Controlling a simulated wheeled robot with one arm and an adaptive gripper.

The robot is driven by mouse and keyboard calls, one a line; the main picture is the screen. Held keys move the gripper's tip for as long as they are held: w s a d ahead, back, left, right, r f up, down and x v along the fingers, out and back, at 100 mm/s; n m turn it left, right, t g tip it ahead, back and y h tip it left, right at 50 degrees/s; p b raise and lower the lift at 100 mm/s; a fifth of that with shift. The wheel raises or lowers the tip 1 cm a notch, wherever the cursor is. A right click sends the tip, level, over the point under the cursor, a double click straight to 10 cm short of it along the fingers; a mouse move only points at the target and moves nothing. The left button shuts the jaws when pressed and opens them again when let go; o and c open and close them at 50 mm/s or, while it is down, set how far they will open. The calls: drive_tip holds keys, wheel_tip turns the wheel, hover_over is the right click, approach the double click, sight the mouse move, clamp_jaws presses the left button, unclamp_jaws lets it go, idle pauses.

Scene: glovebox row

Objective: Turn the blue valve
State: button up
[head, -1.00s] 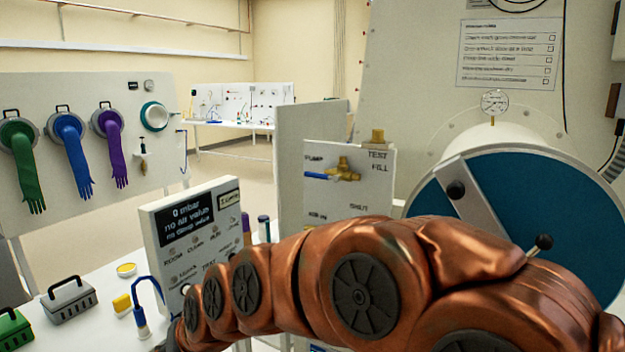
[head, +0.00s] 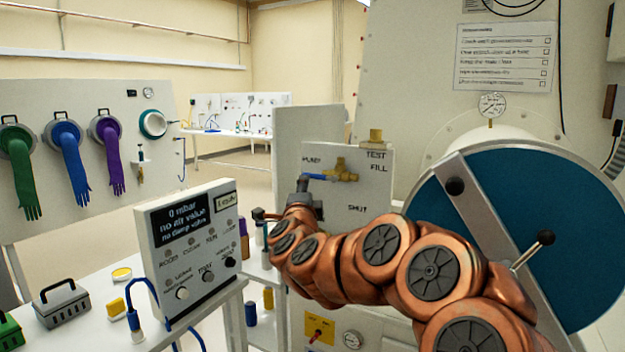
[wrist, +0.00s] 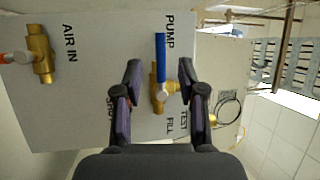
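The blue valve is a brass body with a blue lever handle (head: 318,177) on a pale panel (head: 375,185). In the head view the lever points left toward the PUMP label, and the brass body (head: 343,171) is at its right end. My gripper (head: 302,184) is close to the lever's left end. In the wrist view the blue lever (wrist: 161,58) and brass body (wrist: 158,98) lie in the gap between the two spread fingers of my gripper (wrist: 158,78). The fingers look apart from the valve. I cannot tell the exact depth between them.
A second brass valve with an orange-red handle (wrist: 17,58) sits by AIR IN in the wrist view. A control box (head: 190,250) stands on the table at left. A large blue round door (head: 545,220) with a bar is at right.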

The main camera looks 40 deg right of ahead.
sight(312, 177)
drive_tip(key=shift+w+d+r+m+h, duration=0.15)
drive_tip(key=shift+w+d+r, duration=0.05)
drive_tip(key=shift+d, duration=0.45)
drive_tip(key=shift+w+d+r+m+h, duration=0.15)
drive_tip(key=shift+d, duration=0.45)
drive_tip(key=shift+f+p+x, duration=0.2)
drive_tip(key=shift+p+x, duration=0.7)
drive_tip(key=shift+x, duration=2)
clamp_jaws()
